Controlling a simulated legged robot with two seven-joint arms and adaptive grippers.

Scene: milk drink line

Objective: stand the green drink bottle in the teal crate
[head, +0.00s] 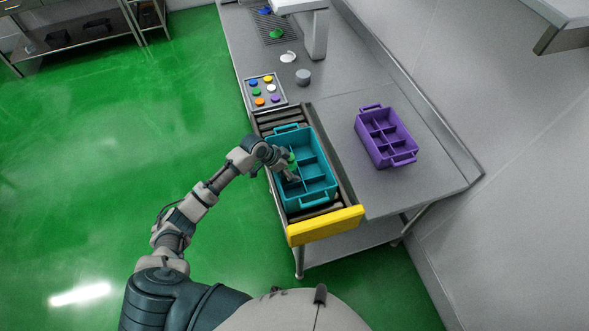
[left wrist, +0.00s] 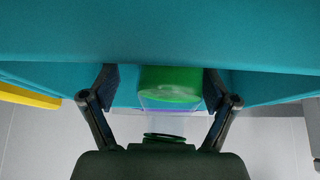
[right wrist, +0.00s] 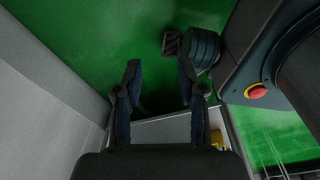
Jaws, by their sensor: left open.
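The teal crate (head: 317,200) sits on the roller conveyor, with dividers making several compartments. My left gripper (head: 291,172) reaches into the crate from its left side. The green drink bottle (head: 292,157) shows as a small green patch beside the gripper, mostly hidden. In the left wrist view the bottle's green part (left wrist: 170,84) and a clear part stand between the open fingers of my left gripper (left wrist: 160,88), with teal crate walls around them. I cannot tell whether the bottle touches the crate floor. My right gripper (right wrist: 160,82) is open and empty, over the green floor.
A purple crate (head: 381,160) stands on the metal table to the right. A tray of coloured caps (head: 249,101) lies beyond the conveyor. A yellow end bar (head: 325,226) closes the conveyor's near end. A grey cylinder (head: 303,77) stands farther back.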

